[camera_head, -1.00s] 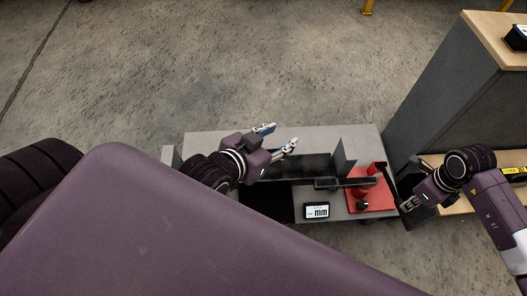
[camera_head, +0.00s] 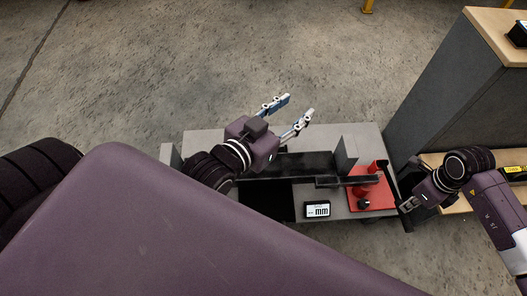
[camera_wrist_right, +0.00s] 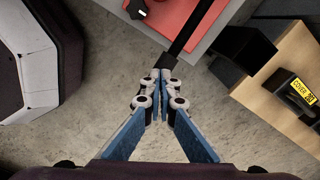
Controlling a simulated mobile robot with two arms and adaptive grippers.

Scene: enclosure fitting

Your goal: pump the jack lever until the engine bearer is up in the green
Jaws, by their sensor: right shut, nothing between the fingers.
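The red jack base (camera_head: 357,202) sits at the right end of the grey bench in the head view. A dark bar, which looks like the engine bearer (camera_head: 330,182), reaches left from above it. In the right wrist view the black jack lever (camera_wrist_right: 190,32) runs from the red base down to my fingertips. My right gripper (camera_wrist_right: 162,82) is shut with its tips at the lever's end; I cannot tell whether they touch. It shows in the head view at the bench's right edge (camera_head: 407,203). My left gripper (camera_head: 296,109) is open and empty above the bench's far edge.
A small display (camera_head: 317,209) marked "mm" sits at the bench's (camera_head: 205,140) front; its number is unreadable. A grey upright block (camera_head: 345,153) stands behind the bearer. A grey cabinet (camera_head: 440,85) and wooden shelf (camera_head: 515,160) crowd the right.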

